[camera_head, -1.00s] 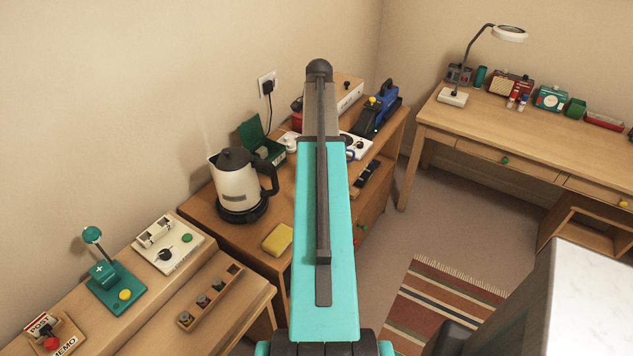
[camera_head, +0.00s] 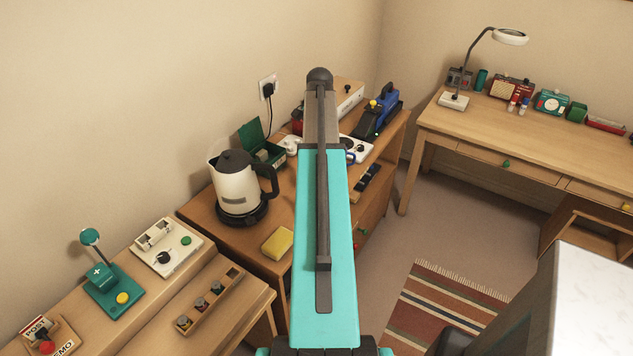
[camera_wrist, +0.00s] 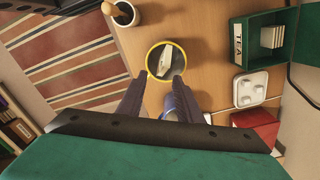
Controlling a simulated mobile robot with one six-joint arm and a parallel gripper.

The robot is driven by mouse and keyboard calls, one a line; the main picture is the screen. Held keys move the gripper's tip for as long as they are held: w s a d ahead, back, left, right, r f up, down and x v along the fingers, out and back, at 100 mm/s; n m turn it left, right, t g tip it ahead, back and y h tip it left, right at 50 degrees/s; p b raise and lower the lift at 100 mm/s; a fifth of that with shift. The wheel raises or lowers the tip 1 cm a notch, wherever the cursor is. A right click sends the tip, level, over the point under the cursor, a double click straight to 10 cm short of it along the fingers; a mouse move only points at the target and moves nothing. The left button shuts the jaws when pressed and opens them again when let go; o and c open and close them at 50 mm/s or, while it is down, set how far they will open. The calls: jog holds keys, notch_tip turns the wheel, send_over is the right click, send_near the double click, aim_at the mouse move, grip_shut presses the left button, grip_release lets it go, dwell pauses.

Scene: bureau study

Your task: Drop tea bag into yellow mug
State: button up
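In the wrist view the yellow-rimmed mug (camera_wrist: 152,66) stands upright on the wooden desk, just beyond my fingertips. A pale tea bag (camera_wrist: 163,62) shows inside its rim, tilted; how deep it sits is hard to tell. My gripper (camera_wrist: 161,82) is open, its two dark fingers apart near the mug's near rim, with nothing visible held between the tips. A green box labelled TEA (camera_wrist: 238,43) holds several tea bags to the right. In the head view my arm hides the mug and gripper; the green box (camera_head: 262,152) shows behind it.
A white block with round knobs (camera_wrist: 250,88) and a red box (camera_wrist: 258,123) lie right of my gripper. A bluish round item (camera_wrist: 174,108) shows partly between the fingers. A small pot with a wooden handle (camera_wrist: 123,14) stands beyond. A kettle (camera_head: 237,185) and yellow sponge (camera_head: 278,242) are left of my arm.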

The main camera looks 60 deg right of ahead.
notch_tip(320, 180, up, 14)
jog(key=b, duration=0.3)
dwell(0.8)
dwell(0.8)
